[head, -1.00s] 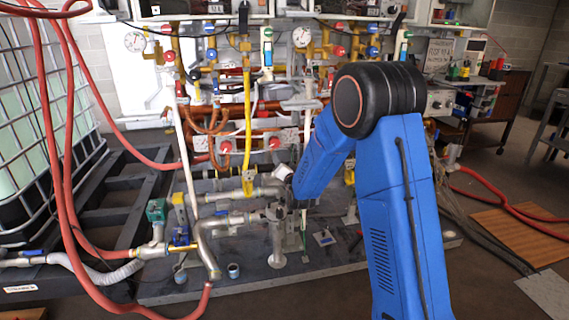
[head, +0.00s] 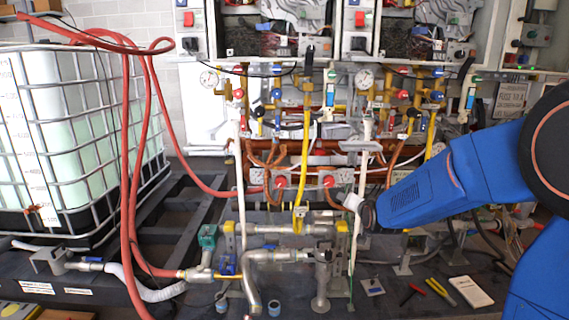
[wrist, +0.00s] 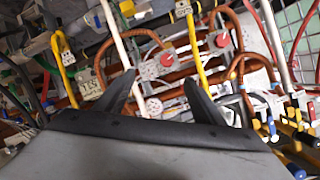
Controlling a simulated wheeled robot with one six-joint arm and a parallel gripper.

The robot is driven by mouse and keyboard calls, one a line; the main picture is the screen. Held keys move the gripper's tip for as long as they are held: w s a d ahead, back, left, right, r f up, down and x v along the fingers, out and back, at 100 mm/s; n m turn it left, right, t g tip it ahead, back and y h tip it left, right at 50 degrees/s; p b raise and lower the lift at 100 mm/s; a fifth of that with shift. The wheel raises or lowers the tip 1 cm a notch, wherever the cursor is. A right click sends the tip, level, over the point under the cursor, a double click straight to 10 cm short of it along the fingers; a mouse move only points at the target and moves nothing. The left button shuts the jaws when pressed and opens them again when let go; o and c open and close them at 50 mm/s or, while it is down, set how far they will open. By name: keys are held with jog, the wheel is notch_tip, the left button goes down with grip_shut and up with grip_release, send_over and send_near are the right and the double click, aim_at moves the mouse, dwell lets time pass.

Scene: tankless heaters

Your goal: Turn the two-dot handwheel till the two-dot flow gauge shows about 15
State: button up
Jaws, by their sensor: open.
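Two red handwheels show side by side in the head view, a left one (head: 281,182) and a right one (head: 328,181), low on the pipework. In the wrist view one red handwheel (wrist: 167,60) lies just beyond my fingertips and another (wrist: 221,41) is farther right. Two round white gauges, left (head: 209,78) and right (head: 364,79), sit higher up; their readings are too small to tell. I cannot tell which wheel or gauge has two dots. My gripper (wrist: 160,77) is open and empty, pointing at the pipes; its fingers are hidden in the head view.
A yellow pipe (head: 305,135) and white upright pipes (head: 240,165) stand close around the wheels. A caged tank (head: 70,140) and red hoses (head: 128,170) are at left. Grey pipework (head: 280,255) stands in front below. Tools (head: 440,290) lie at right.

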jog(key=s+d+n+g, duration=0.1)
jog(key=s+g, duration=0.2)
jog(key=s, duration=1.2)
jog(key=s+d+f+n+g, duration=0.1)
jog(key=s+d+n+g, duration=0.1)
jog(key=s, duration=1.4)
jog(key=s+d+n+g, duration=0.2)
jog(key=s+g, duration=0.2)
jog(key=s, duration=1.2)
jog(key=shift+f+h, duration=0.2)
jog(key=shift+h, duration=0.2)
jog(key=shift+d, duration=0.1)
